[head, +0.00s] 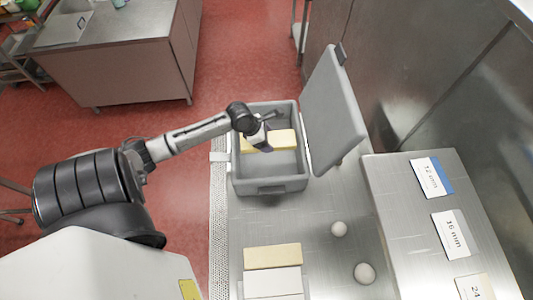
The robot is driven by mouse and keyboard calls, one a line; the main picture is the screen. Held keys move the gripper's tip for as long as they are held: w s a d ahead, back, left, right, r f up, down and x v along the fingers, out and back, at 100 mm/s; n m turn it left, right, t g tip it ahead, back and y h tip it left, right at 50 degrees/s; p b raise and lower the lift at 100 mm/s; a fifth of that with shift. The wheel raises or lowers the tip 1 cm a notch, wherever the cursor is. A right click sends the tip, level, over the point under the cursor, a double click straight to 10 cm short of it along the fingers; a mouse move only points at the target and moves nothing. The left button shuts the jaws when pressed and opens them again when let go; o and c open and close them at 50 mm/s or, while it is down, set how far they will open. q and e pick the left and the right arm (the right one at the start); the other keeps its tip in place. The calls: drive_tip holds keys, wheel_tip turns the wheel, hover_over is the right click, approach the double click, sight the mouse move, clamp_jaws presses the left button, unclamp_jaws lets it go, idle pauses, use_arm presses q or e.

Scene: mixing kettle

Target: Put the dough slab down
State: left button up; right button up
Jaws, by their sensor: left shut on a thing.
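A pale yellow dough slab (283,138) shows inside the opening of a grey box (270,186). My left gripper (264,140) reaches over the box from the left and is shut on the slab. The gripper hides the slab's middle, and I cannot tell whether the slab touches the box floor. The box's grey lid (334,108) stands open on the right. My right gripper is not in view.
Another yellow slab (272,256) and a white slab (272,282) lie on the steel table (320,200) in front. Two pale balls (339,229) (364,273) lie to their right. Thickness cards (431,177) lie on a raised steel surface (395,200) at right.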

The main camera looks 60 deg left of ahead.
use_arm(q)
wheel_tip(320, 180, down, 11)
drive_tip(key=shift+w+f+b, duration=0.1)
drive_tip(key=shift+f+b, duration=0.05)
drive_tip(key=shift+b, duration=0.4)
drive_tip(key=o, duration=1.2)
drive_tip(key=shift+f, duration=0.1)
drive_tip(key=p+v, duration=0.1)
drive_tip(key=v, duration=1.1)
